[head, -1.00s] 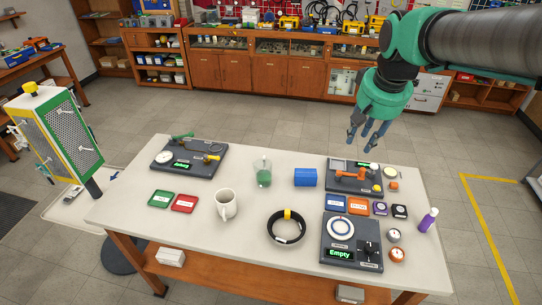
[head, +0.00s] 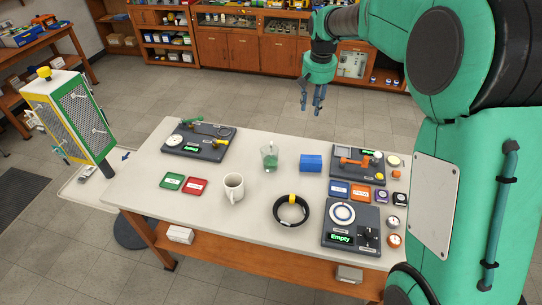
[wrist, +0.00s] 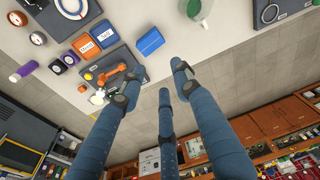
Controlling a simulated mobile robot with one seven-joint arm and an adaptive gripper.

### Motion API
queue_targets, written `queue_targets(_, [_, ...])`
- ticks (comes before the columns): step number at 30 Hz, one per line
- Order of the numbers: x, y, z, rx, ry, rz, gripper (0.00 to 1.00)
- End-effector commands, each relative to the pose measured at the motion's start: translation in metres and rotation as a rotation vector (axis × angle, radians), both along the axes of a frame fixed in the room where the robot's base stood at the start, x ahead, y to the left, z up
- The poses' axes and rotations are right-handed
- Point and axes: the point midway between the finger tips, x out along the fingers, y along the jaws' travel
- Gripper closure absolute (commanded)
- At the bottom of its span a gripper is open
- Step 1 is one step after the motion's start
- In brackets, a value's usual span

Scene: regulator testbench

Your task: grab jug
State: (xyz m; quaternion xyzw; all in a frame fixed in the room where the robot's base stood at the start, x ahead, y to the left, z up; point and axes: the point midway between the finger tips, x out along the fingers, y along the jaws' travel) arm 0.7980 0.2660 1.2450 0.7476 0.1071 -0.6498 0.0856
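The jug (head: 270,158) is a clear vessel with green contents, upright near the far middle of the table. It also shows at the top of the wrist view (wrist: 196,10), partly cut off by the frame edge. My gripper (head: 313,104) hangs beyond the table's far edge in the head view, fingers pointing down, apart from the jug. Its blue fingers (wrist: 160,92) are spread in the wrist view with nothing between them.
A white mug (head: 234,187) stands left of a black ring (head: 291,211). A blue block (head: 311,163) sits right of the jug. Dark test panels (head: 199,142) (head: 351,226) flank it.

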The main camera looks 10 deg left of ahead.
Motion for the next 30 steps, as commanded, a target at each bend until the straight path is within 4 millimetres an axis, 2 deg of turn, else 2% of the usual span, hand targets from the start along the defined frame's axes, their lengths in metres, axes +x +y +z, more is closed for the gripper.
queue_targets(6, [0.031, 0.042, -0.036, -0.012, 0.035, 0.028, 0.68])
queue_targets(15, [0.061, 0.097, -0.095, -0.029, 0.08, 0.065, 0.68])
queue_targets(24, [0.077, 0.145, -0.155, -0.045, 0.117, 0.099, 0.68])
queue_targets(30, [0.08, 0.16, -0.176, -0.051, 0.13, 0.109, 0.68])
